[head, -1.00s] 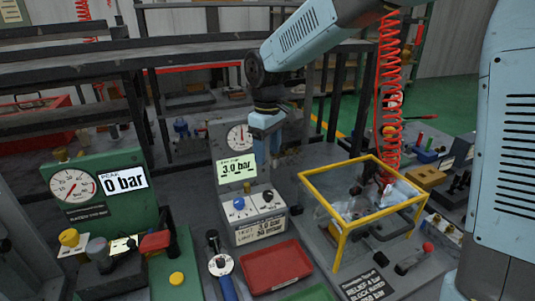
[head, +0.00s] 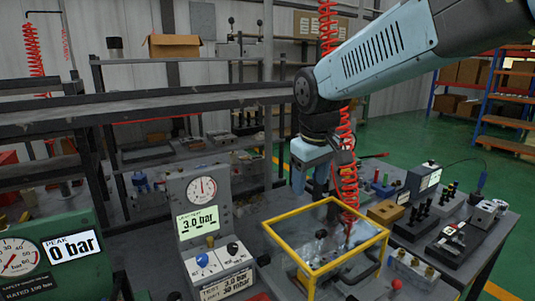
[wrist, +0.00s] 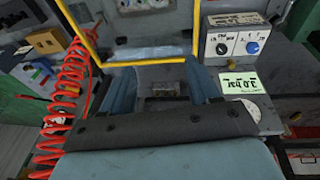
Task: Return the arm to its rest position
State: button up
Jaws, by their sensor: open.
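My arm reaches in from the upper right of the head view. My gripper (head: 311,178) points down above the bench, behind the yellow-framed guard (head: 285,247). In the wrist view my gripper (wrist: 157,90) shows two blue fingers set well apart, with nothing held between them. The yellow frame also shows in the wrist view (wrist: 150,62), just beyond the fingers. In the head view the fingertips overlap the bench behind, so their exact height is unclear.
A grey gauge unit (head: 205,220) reading 3.0 bar stands left of the guard. A red coiled hose (head: 346,175) hangs close beside my gripper. Dark shelf rails (head: 190,103) run behind. Valve blocks (head: 460,240) fill the right bench.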

jog(key=s+d+m+t, duration=0.2)
jog(key=s+d+m, duration=0.4)
jog(key=s+d, duration=0.7)
jog(key=shift+d+r+m+t, duration=0.3)
jog(key=shift+d+r+t, duration=0.1)
jog(key=shift+d+r, duration=0.1)
dwell(2.3)
